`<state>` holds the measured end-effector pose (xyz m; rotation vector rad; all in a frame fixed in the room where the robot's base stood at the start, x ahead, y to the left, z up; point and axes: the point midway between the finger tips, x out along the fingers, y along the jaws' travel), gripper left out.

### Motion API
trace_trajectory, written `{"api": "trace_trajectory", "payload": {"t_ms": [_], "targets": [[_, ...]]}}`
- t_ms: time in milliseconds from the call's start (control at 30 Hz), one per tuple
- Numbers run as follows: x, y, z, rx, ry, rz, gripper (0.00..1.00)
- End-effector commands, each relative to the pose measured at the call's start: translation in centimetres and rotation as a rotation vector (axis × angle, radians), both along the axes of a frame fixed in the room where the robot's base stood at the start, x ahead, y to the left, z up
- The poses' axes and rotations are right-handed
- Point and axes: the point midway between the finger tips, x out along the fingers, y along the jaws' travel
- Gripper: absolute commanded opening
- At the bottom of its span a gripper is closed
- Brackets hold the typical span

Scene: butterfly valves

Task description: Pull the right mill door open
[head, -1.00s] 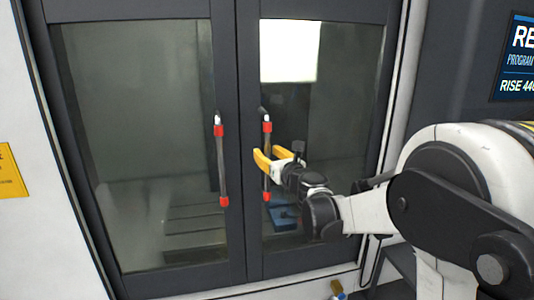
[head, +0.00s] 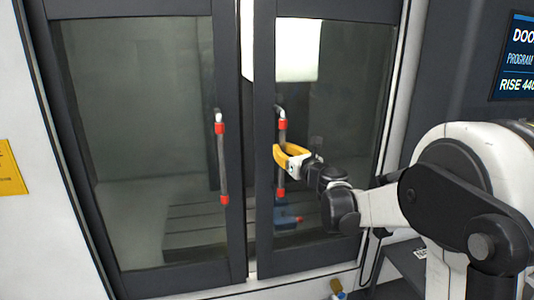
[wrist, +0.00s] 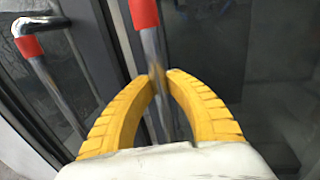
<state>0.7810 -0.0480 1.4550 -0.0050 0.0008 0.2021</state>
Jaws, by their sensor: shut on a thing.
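The right mill door (head: 262,140) has a dark frame and a large window. It stands slightly apart from the left mill door (head: 228,60), with a narrow gap between them. The right door's handle (head: 282,127) is a vertical metal bar with red ends; it also shows in the wrist view (wrist: 152,45). My gripper (head: 279,150) has yellow fingers, one on each side of this bar. In the wrist view the fingertips (wrist: 162,75) close around the bar below its red collar. The handle's lower red end shows below the fingers in the head view.
The left door's handle (head: 222,165) is a similar bar with red ends, close to the left of my gripper. A screen (head: 516,58) is at the upper right. A blue object (head: 287,218) shows through the right window.

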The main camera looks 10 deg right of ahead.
Motion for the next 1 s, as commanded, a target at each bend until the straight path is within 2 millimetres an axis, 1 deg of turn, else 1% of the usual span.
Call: {"api": "trace_trajectory", "payload": {"t_ms": [33, 167, 200, 367, 400, 600, 700, 800, 900, 1000], "targets": [[0.0, -2.5, -0.2, 0.0, 0.0, -0.019, 0.0], [0.0, -7.0, -0.2, 0.0, 0.0, -0.02, 0.0], [0.0, -8.4, -0.2, 0.0, 0.0, -0.019, 0.0], [0.0, -14.1, -0.1, 0.0, 0.0, -0.017, 0.0], [0.0, -15.5, -0.1, 0.0, 0.0, -0.016, 0.0], [0.0, -21.9, 0.0, 0.0, 0.0, -0.014, 0.0], [0.0, -24.4, 0.0, 0.0, 0.0, -0.013, 0.0], [0.0, -26.5, 0.0, 0.0, 0.0, -0.012, 0.0], [0.0, -28.1, 0.1, 0.0, 0.0, -0.009, 0.0], [0.0, -29.1, 0.1, 0.0, 0.0, -0.008, 0.0]]}}
